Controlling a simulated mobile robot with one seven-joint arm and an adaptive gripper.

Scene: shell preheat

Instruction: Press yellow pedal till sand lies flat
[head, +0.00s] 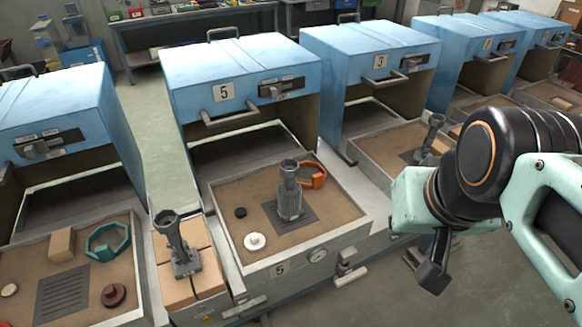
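Brown sand (335,207) fills the tray of station 5 in the middle, and its surface looks roughly level from here. A dark metal tool stands upright on a dark grate in that sand. More sand (35,262) lies in the left tray, and sand also shows in the tray of station 3 (385,145). No yellow pedal can be made out; only a tiny yellow mark (207,318) shows low at the front of the bench. My gripper (435,272) hangs at the right, in front of the benches and apart from the trays. Its fingers are partly hidden by my arm.
An orange ring (313,175), a white knob (255,241) and a black knob (240,212) lie in tray 5. A second dark tool (180,245) stands on tan blocks to its left. Blue numbered hoods (235,65) stand behind. Grey floor is clear at lower right.

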